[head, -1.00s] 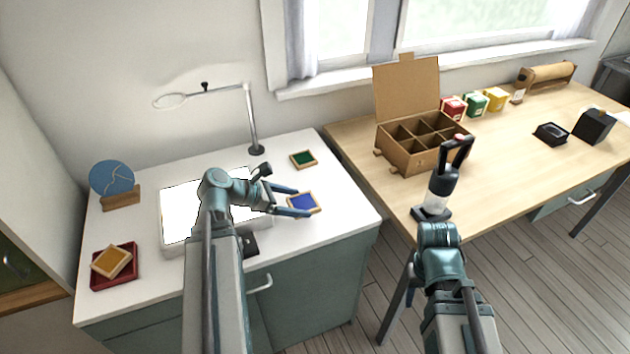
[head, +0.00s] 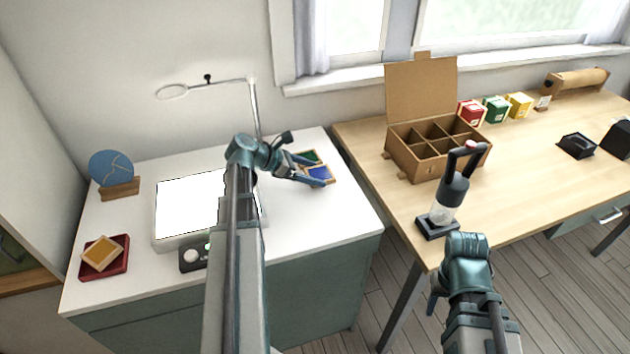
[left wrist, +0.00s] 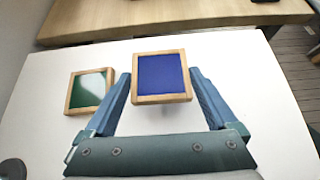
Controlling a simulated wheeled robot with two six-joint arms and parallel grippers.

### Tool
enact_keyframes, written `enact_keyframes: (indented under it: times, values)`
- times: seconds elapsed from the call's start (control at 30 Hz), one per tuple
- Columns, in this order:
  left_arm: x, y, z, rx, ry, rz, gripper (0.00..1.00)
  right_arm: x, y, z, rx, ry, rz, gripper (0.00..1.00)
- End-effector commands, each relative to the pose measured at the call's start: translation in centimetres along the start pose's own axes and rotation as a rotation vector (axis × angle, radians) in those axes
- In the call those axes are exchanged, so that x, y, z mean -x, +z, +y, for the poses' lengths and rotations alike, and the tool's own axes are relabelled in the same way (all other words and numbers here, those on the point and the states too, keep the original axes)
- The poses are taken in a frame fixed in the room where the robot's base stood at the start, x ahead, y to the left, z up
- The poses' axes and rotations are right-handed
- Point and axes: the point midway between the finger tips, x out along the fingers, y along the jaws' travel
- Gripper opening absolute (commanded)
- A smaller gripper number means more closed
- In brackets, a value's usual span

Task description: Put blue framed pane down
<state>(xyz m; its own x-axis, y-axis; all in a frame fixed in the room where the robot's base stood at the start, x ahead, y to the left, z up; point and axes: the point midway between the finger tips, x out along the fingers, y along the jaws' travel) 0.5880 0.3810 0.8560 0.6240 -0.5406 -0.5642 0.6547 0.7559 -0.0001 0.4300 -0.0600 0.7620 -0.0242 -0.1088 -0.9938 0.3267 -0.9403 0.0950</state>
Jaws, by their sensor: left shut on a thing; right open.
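The blue framed pane (head: 319,174) has a light wood frame. My left gripper (head: 316,172) is shut on it, over the right part of the white worktop (head: 330,218). In the left wrist view the blue pane (left wrist: 161,76) lies between the tips of my left gripper (left wrist: 161,85), with a small shadow under its near edge. I cannot tell whether it touches the worktop. A green framed pane (left wrist: 89,91) lies just left of it, apart from it; in the head view the green pane (head: 307,157) is partly hidden. My right gripper (head: 464,159) is open and empty near the wooden table.
A lit white panel (head: 187,203) and a magnifier lamp (head: 254,105) stand on the worktop. An amber framed pane (head: 103,252) lies on a red tray (head: 124,267). A divided cardboard box (head: 405,160) stands on the wooden table. The worktop's front right is clear.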

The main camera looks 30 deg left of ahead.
Motion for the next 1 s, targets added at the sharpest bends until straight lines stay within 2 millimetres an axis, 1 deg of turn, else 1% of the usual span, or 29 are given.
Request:
enact_keyframes:
  times: [0.03,0.13,0.2,0.47,0.6,0.63,0.67,0.7,0.9,1.0]
  values:
    - [-0.5,-1.1,0.0,0.001,0.001,0.000,0.22,-1.2,-0.1,-0.1,0.000,0.000,0.000,0.50]
    - [-1.0,-2.3,0.1,0.002,0.004,0.000,0.22,-2.5,-0.1,-0.2,0.000,0.000,0.000,0.50]
    - [-1.1,-2.8,0.1,0.003,0.005,-0.001,0.22,-2.9,-0.2,-0.3,0.000,0.000,0.000,0.50]
    - [-0.9,-2.6,0.1,0.003,0.004,0.000,0.22,-2.6,-0.2,-0.2,0.000,0.000,0.000,0.50]
    - [-1.2,-2.9,0.1,0.003,0.004,0.000,0.22,-3.1,-0.2,-0.3,0.000,0.000,0.000,0.50]
    - [-1.1,-2.9,0.1,0.003,0.004,0.000,0.93,-3.0,-0.2,-0.3,0.000,0.000,0.000,0.50]
    - [-1.1,-2.8,0.1,0.003,0.004,0.000,0.99,-2.9,-0.2,-0.3,0.000,0.000,0.000,0.50]
    - [-1.1,-2.8,0.1,0.003,0.004,0.000,1.00,-2.9,-0.2,-0.3,0.000,0.000,0.000,0.50]
    - [-1.1,-2.8,0.1,0.003,0.004,0.000,1.00,-2.9,-0.2,-0.3,0.000,0.000,0.000,0.50]
    - [-0.8,-2.3,0.1,0.003,0.004,0.000,1.00,-2.3,-0.1,-0.2,0.000,0.000,0.000,0.50]
